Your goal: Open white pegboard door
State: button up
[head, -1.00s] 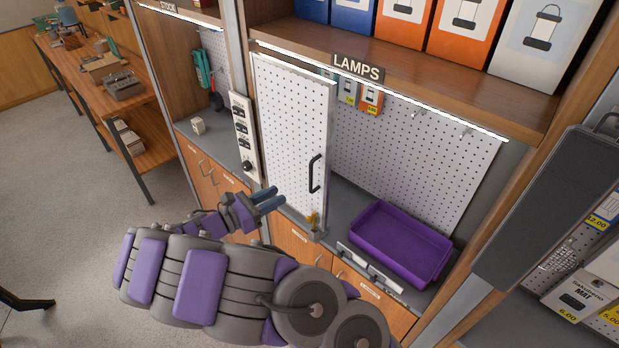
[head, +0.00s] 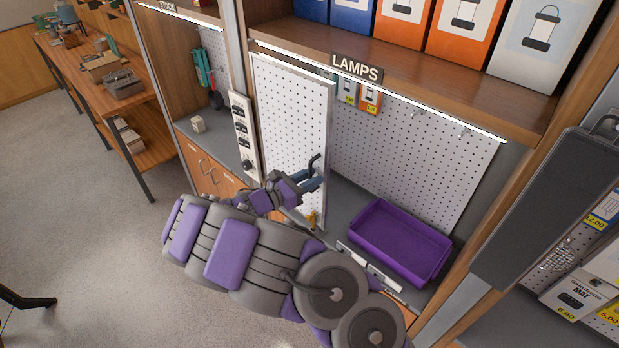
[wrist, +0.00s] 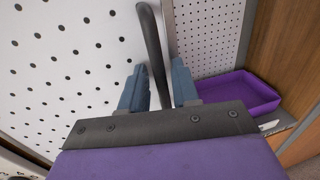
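The white pegboard door (head: 287,110) stands upright in the lamps bay, covering its left part. It also fills the left of the wrist view (wrist: 65,60). Its black bar handle (head: 314,163) is near the door's right edge. In the wrist view the handle (wrist: 152,50) runs down between the two blue fingers of my gripper (wrist: 158,85). The fingers are apart, one on each side of the handle, with gaps visible. In the head view my gripper (head: 312,183) is at the handle's lower part, hiding some of it.
A purple tray (head: 400,240) sits on the grey counter right of the door. A small yellow-orange piece (head: 311,219) is at the door's lower edge. A switch panel (head: 243,133) is on the post left of the door. Boxes stand on the shelf above.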

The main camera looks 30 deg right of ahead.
grip_shut()
jog(key=shift+a, duration=0.1)
dwell(0.4)
